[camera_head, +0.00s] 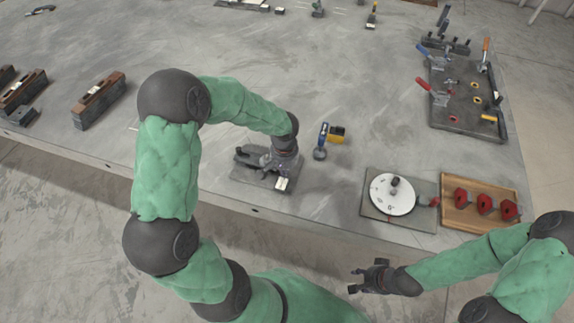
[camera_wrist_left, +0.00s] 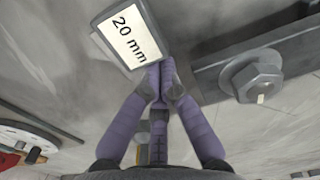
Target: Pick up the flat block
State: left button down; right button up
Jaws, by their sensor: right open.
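A dark flat block (camera_wrist_left: 98,25) with a white "20 mm" label shows large at the top of the left wrist view. Its white label also shows at the front right of a dark fixture in the head view (camera_head: 282,184). My left gripper (camera_head: 268,160) is low over that fixture. In the left wrist view its purple fingertips (camera_wrist_left: 163,72) come close together at the block's near corner. I cannot tell whether they hold the block. My right gripper (camera_head: 368,278) is open and empty in front of the table edge.
A blue and yellow tool (camera_head: 331,134) stands right of the left gripper. A plate with a white dial (camera_head: 392,194) and a wooden tray (camera_head: 455,217) with red knobs lie at the front right. A dark clamp board (camera_head: 462,124) is behind them. The table's middle is mostly clear.

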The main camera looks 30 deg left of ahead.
aim_at(279, 189)
pick_arm(q)
jog(key=s, duration=0.2)
jog(key=s+d, duration=0.1)
jog(key=s, duration=0.1)
jog(key=shift+s+r, duration=0.15)
jog(key=shift+s, duration=0.15)
jog(key=shift+s+d+b, duration=0.25)
jog(key=shift+s+b, duration=0.05)
jog(key=shift+s, duration=0.55)
jog(key=shift+w, duration=0.1)
